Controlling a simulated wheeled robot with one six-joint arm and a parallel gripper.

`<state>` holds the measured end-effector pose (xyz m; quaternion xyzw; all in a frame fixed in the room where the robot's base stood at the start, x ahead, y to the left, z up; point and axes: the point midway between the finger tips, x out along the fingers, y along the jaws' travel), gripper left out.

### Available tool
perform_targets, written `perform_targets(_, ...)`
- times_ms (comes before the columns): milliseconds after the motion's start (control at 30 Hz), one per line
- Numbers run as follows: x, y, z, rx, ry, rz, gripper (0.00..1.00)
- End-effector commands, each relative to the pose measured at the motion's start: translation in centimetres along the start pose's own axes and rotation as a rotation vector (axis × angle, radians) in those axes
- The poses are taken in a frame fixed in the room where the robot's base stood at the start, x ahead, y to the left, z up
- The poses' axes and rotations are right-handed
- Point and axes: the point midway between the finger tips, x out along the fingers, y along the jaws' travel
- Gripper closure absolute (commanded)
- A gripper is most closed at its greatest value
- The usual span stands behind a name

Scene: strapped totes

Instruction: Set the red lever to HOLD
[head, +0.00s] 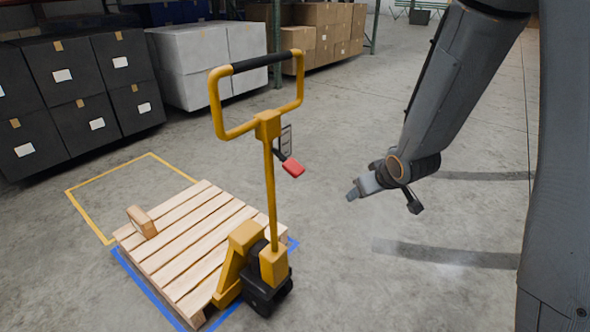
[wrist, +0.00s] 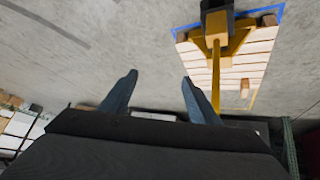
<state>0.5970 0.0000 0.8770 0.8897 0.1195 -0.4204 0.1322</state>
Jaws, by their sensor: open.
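The red lever (head: 293,167) sits on the right side of the yellow pallet jack's upright handle, just below the handle loop (head: 268,125). A small label plate (head: 286,140) is behind it; its markings are too small to read. The yellow pallet jack (head: 273,265) stands at the wooden pallet (head: 190,235). My gripper (head: 382,197) is to the right of the lever and apart from it. In the wrist view my gripper (wrist: 160,90) has its two fingers spread with nothing between them. The jack (wrist: 217,45) shows there at the upper right; the lever cannot be made out.
Blue and yellow tape (head: 85,205) marks the floor. Black boxes (head: 80,90), white boxes (head: 207,62) and brown cartons (head: 320,30) stand behind. The floor between the jack and my arm is clear.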

Motion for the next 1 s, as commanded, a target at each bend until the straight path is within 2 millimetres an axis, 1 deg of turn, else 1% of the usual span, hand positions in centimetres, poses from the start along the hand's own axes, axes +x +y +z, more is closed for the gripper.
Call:
perform_targets(33,1.8,-0.3,-1.2,-0.034,0.075,-0.031,0.44)
perform_targets(100,3.6,-1.2,-3.3,-0.082,0.196,-0.084,0.44)
perform_targets(167,4.8,-2.2,-4.8,-0.114,0.301,-0.138,0.44)
perform_targets(200,5.3,-3.0,-5.6,-0.132,0.369,-0.179,0.44)
perform_targets(267,5.8,-4.4,-6.6,-0.152,0.471,-0.246,0.44)
perform_targets(300,5.9,-5.2,-7.1,-0.16,0.536,-0.29,0.44)
perform_targets(400,5.6,-7.3,-7.8,-0.166,0.68,-0.4,0.44)
perform_targets(500,4.8,-8.6,-7.9,-0.159,0.788,-0.487,0.44)
perform_targets(600,4.0,-9.4,-7.9,-0.149,0.863,-0.55,0.44)
perform_targets(767,3.4,-10.2,-8.0,-0.14,0.915,-0.595,0.44)
perform_targets(867,3.7,-10.8,-8.7,-0.14,0.919,-0.601,0.44)
perform_targets(1000,4.6,-12.0,-10.2,-0.14,0.919,-0.6,0.44)
